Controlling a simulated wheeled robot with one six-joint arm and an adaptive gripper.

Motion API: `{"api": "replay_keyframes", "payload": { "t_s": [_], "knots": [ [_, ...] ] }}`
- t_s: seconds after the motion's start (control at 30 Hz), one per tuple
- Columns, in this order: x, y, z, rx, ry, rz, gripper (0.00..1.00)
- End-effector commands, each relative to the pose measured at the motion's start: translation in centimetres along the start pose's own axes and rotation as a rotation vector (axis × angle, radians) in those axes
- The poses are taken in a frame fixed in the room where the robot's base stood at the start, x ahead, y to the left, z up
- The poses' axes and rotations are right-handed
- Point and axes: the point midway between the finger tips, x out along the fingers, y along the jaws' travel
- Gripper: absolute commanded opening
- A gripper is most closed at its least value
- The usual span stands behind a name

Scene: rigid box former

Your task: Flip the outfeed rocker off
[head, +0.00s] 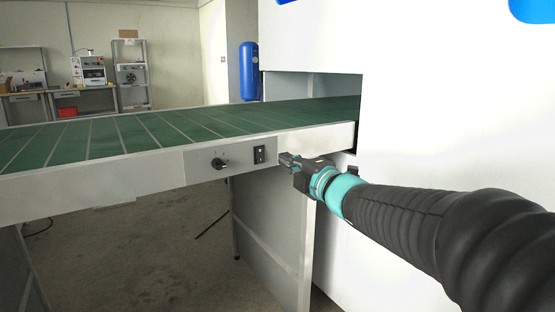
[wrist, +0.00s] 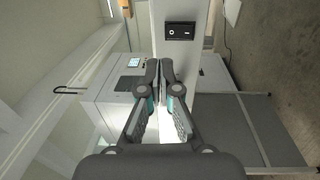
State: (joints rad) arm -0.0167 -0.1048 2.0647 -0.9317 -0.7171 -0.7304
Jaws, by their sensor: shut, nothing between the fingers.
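The outfeed rocker (head: 259,155) is a small black switch on the pale side panel of the conveyor, right of a black knob. In the wrist view the rocker (wrist: 180,31) is a black rectangle with white marks at the top middle, beyond the fingertips. I cannot tell which side of it is pressed. My gripper (head: 284,159) is shut and empty, just right of the rocker in the head view. In the wrist view my gripper (wrist: 159,64) has its fingertips together, apart from the rocker in the picture.
The black rotary knob (head: 218,163) sits on the same panel, left of the rocker. The green conveyor belt (head: 130,133) runs above into a white machine (head: 455,90) at right. A conveyor leg panel (head: 270,225) stands below. Open floor lies at lower left.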

Motion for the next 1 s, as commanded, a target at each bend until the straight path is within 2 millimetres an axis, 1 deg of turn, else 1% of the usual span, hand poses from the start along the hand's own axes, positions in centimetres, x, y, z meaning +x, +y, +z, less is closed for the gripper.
{"api": "replay_keyframes", "payload": {
  "t_s": [0.03,0.1,0.3,0.77,0.87,0.97,1.0],
  "knots": [
    [-0.9,0.2,0.0,-0.002,-0.001,0.001,0.0],
    [-1.8,0.4,0.0,-0.001,-0.001,0.001,0.0],
    [-3.5,0.7,0.1,-0.001,-0.002,0.0,0.0],
    [-3.7,0.7,0.2,0.015,-0.005,-0.002,0.0],
    [-3.8,-0.1,1.4,0.068,-0.061,-0.036,0.0],
    [-4.3,-1.9,4.0,0.181,-0.19,-0.09,0.0],
    [-4.8,-3.1,5.3,0.243,-0.258,-0.117,0.0]
  ]
}}
